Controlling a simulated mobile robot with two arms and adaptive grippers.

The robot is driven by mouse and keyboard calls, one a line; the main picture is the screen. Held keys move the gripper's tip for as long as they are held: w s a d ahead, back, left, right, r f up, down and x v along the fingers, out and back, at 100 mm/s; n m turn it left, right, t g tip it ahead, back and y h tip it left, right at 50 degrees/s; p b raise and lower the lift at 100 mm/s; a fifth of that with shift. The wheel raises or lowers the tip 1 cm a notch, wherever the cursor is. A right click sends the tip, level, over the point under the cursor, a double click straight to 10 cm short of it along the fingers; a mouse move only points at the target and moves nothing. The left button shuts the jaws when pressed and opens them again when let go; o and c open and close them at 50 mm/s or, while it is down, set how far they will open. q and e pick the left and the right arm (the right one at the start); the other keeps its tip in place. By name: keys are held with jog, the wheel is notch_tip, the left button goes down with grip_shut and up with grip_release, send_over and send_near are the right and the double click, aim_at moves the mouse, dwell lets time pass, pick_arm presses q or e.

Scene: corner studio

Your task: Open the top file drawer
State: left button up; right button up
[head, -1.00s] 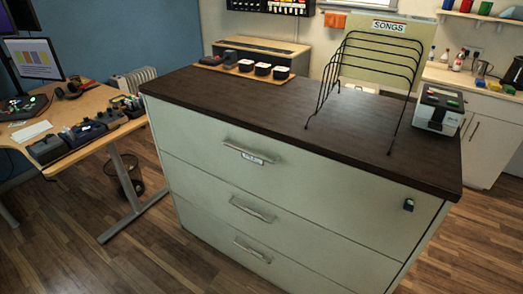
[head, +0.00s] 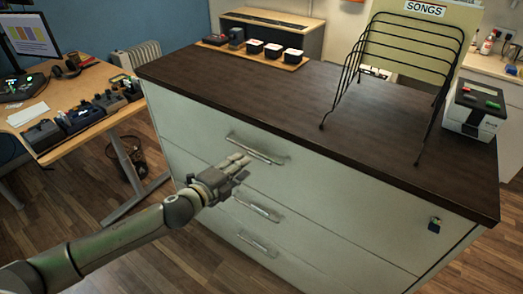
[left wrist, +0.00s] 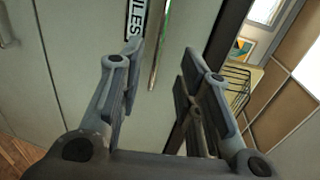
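The top file drawer (head: 340,185) is the upper pale front of the cabinet and sits closed. Its metal bar handle (head: 250,150) lies across the front, left of the middle. In the left wrist view the handle (left wrist: 161,42) shows as a thin bar beyond the gap between the fingers, beside a label reading "FILES" (left wrist: 136,18). My left gripper (head: 238,165) is in front of the drawer, just below the handle in the head view. Its fingers (left wrist: 158,85) are apart with nothing between them. Whether a fingertip touches the drawer front cannot be told. My right gripper is not in view.
Two lower drawers with handles (head: 258,209) sit below. The dark cabinet top (head: 230,92) bears a wire rack (head: 395,75), a white box-shaped device (head: 470,115) and a wooden tray (head: 290,66) with small containers. A small lock (head: 434,225) is at the front right. A desk (head: 95,98) stands left.

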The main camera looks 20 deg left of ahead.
aim_at(258, 154)
pick_arm(q)
jog(key=p+x, duration=0.1)
jog(key=x, duration=0.9)
jog(key=shift+a, duration=0.1)
jog(key=shift+s, duration=0.1)
jog(key=shift+c, duration=0.4)
grip_shut()
